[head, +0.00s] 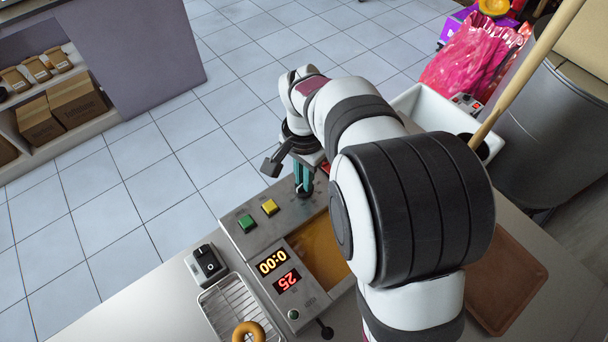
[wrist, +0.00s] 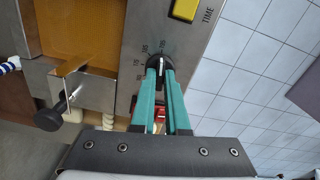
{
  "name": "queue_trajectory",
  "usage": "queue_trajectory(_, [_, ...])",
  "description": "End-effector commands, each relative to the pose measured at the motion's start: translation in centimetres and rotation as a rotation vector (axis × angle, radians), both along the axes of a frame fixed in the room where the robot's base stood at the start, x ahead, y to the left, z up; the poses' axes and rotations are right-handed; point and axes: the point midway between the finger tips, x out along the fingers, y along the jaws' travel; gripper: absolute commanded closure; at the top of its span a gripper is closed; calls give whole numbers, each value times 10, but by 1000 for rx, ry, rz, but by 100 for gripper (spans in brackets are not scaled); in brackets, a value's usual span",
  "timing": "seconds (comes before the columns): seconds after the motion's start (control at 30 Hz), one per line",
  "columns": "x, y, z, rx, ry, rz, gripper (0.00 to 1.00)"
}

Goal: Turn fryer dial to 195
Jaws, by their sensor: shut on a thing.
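The fryer (head: 240,231) stands on the counter with a metal control panel. Its dial (wrist: 159,60) is a dark round knob with a pale pointer line, on the panel in the wrist view. Small numbers are printed around it, too small to read surely, so I cannot tell the setting. My gripper (wrist: 163,75) is shut on the dial, its teal fingers on either side of the knob.
The panel carries a green button (head: 247,223), a yellow button (head: 270,207), an amber timer display (head: 272,262) reading 0:00 and a red display (head: 287,281). Golden oil (head: 325,250) lies beside the panel. A switch box (head: 207,264) and a wire rack (head: 222,307) with a doughnut (head: 248,332) are nearby.

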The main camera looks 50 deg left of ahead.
Motion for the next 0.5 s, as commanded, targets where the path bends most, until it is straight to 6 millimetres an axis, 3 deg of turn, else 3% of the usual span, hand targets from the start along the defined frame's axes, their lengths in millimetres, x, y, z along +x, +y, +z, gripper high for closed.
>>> queue_trajectory(0.03, [0,0,1,1,0,-1,100])
queue_trajectory(0.07, [0,0,1,1,0,-1,84])
queue_trajectory(0.2, [0,0,1,0,0,0,59])
queue_trajectory(0.5, [0,0,1,1,0,0,57])
